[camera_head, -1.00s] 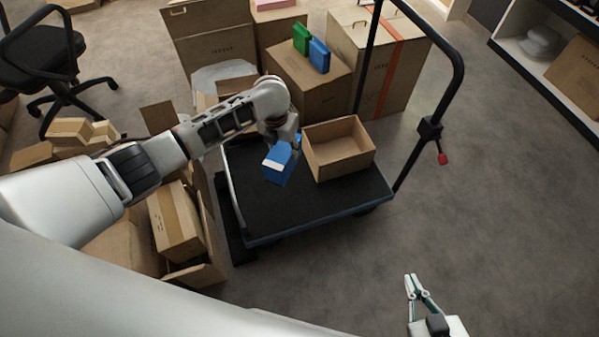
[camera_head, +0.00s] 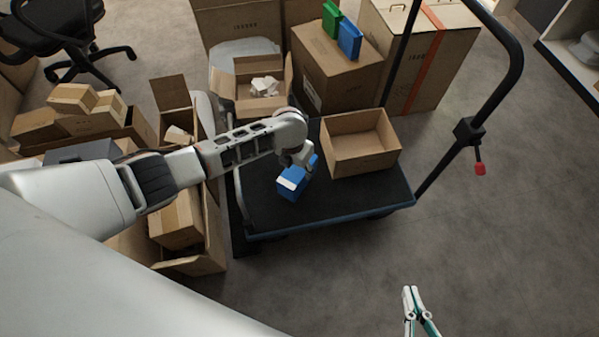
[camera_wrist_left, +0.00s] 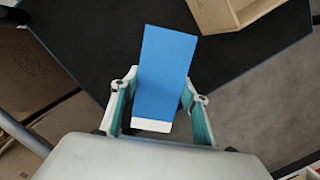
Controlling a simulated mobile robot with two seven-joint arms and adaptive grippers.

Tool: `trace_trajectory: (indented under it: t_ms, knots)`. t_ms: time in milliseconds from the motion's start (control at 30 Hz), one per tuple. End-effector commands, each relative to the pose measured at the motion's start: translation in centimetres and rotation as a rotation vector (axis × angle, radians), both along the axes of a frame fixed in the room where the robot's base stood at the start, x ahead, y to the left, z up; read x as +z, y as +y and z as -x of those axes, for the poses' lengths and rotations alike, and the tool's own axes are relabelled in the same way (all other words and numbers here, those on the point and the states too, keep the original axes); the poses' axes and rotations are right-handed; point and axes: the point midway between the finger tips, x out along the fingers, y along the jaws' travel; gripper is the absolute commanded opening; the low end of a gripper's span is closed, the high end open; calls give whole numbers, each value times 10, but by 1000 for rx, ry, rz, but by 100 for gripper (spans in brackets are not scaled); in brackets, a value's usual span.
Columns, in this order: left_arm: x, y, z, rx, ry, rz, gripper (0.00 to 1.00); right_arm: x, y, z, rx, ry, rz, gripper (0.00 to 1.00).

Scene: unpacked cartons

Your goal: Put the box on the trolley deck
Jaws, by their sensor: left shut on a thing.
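My left gripper (camera_head: 297,176) is shut on a blue box (camera_head: 292,187) with a white band at one end. In the left wrist view the box (camera_wrist_left: 165,75) stands between the two fingers (camera_wrist_left: 158,108). In the head view it is over the black trolley deck (camera_head: 335,204), left of an open carton; I cannot tell whether it touches the deck. The gripper partly hides the box. My right gripper (camera_head: 412,297) is at the bottom right, over the floor and away from the trolley; its fingertips look close together, but the opening is unclear.
An open empty carton (camera_head: 362,158) stands on the deck's right part. The trolley handle (camera_head: 515,60) rises at the right. Open cartons (camera_head: 215,262) crowd the left side. A large carton (camera_head: 330,85) behind carries green and blue boxes. The deck's front is bare.

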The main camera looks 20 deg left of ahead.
Motion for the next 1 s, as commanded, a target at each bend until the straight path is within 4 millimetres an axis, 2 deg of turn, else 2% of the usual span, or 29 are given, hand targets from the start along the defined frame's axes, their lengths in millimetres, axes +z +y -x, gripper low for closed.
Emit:
trace_trajectory:
  t_ms: [167,300,333,367,467,733,767,800,833,1000]
  knots:
    - [-25,-1,3,2,7,2,9,-12,4,8,-1,28,-18,0]
    - [-44,-1,4,0,8,0,9,0,12,0,-7,2,-57,0]
    - [-44,-1,3,0,5,1,9,5,13,-4,-9,-8,-63,0]
    - [-43,-1,2,0,3,1,4,9,14,-7,-12,-19,-69,0]
    - [-39,0,-1,0,-2,1,4,18,15,-12,-14,-39,-78,0]
    - [-44,0,0,0,-1,1,4,10,15,-8,-12,-22,-75,0]
    - [-45,0,0,0,1,0,47,10,15,-7,-13,-22,-76,0]
    - [-44,0,0,0,0,0,57,10,15,-7,-12,-22,-75,0]
    - [-43,0,0,0,0,0,61,10,15,-7,-12,-21,-75,0]
    - [-43,0,0,0,0,0,61,10,14,-5,-12,-17,-74,0]
